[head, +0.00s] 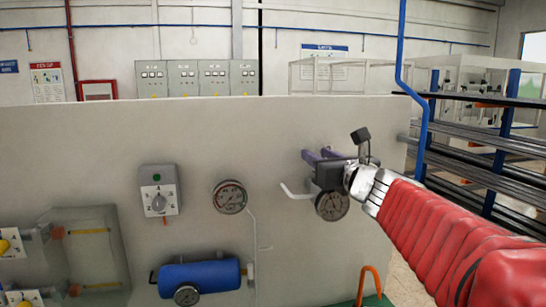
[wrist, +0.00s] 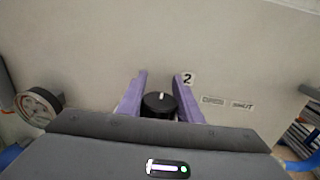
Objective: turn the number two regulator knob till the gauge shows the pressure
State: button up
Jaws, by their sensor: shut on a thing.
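My gripper (wrist: 160,88) has its two purple fingers on either side of a black round knob (wrist: 160,103) with a white mark on top, and is shut on it. A "2" label (wrist: 188,79) is on the wall beside the right finger. In the head view my gripper (head: 318,155) reaches to the wall panel and the knob is hidden. A round gauge (head: 332,206) sits just below the gripper, its top partly covered; its reading is too small to tell. Another gauge (head: 229,196) is to the left. A gauge (wrist: 38,105) shows at left in the wrist view.
A selector dial box (head: 159,192) and a blue tank (head: 199,275) with its own gauge are further left on the panel. A white bent handle (head: 295,192) juts out left of the gripper. An orange hook (head: 369,282) stands below. Pipe racks (head: 485,150) lie at the right.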

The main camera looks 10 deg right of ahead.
jog(key=shift+d+m+h, duration=0.2)
jog(key=shift+m+h, duration=0.3)
jog(key=shift+h, duration=0.3)
jog(key=o, duration=0.8)
jog(key=shift+c, duration=0.2)
jog(key=shift+s, duration=0.15)
jog(key=s, duration=1.3)
jog(key=shift+s+a, duration=0.15)
jog(key=shift+s, duration=0.15)
